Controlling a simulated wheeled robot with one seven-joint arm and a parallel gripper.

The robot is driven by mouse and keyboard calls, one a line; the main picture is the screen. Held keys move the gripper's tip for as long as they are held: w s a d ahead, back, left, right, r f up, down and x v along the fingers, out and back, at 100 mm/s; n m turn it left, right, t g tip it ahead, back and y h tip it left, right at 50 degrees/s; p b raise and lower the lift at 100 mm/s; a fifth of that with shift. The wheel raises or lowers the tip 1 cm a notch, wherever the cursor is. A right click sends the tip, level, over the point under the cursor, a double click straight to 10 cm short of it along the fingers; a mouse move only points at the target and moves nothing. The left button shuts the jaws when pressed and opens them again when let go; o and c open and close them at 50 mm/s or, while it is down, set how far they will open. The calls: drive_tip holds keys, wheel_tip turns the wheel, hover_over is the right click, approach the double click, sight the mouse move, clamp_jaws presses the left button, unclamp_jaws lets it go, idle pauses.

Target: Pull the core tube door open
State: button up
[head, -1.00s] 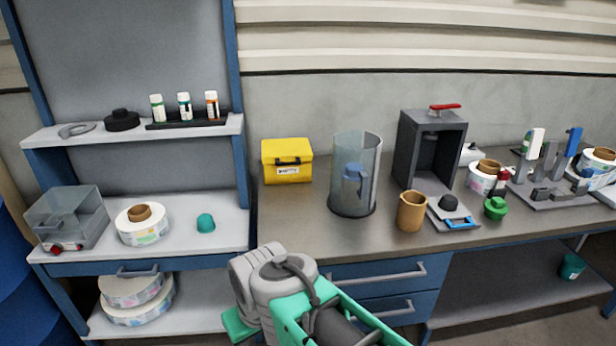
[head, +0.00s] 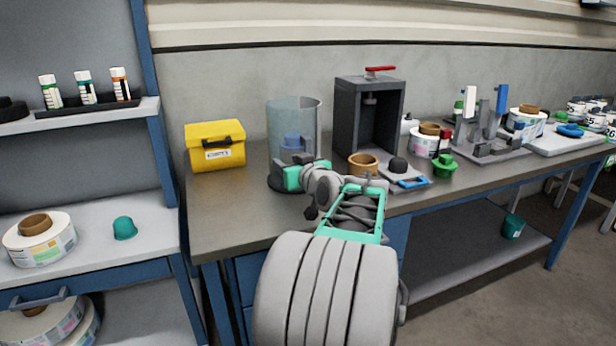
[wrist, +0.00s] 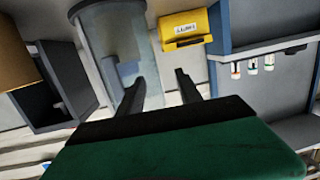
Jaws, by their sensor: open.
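The core tube (head: 294,115) is a clear, blue-grey upright cylinder on the workbench. A blue piece (head: 293,141) shows through its wall. My gripper (head: 292,161) is in front of the tube's lower part and hides some of it. In the wrist view, which is tilted upside down, the tube (wrist: 108,30) lies beyond the left finger. My two dark fingers are apart there, with nothing clearly held between them (wrist: 158,77). I cannot tell whether a finger touches the tube.
A yellow box (head: 215,146) stands left of the tube. A dark grey press-like housing (head: 369,115) with a red lever, a brown cup (head: 362,165) and a grey plate with a black knob (head: 398,165) stand to its right. Bare bench top (head: 228,205) lies at the left front.

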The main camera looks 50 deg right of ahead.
drive_tip(key=m+h, duration=0.1)
drive_tip(key=h, duration=0.1)
approach(309, 147)
drive_tip(key=x, duration=0.3)
drive_tip(key=shift+t, duration=0.3)
drive_tip(key=x, duration=0.7)
drive_tip(key=shift+w+d+f, duration=0.1)
drive_tip(key=shift+w+d, duration=0.1)
clamp_jaws()
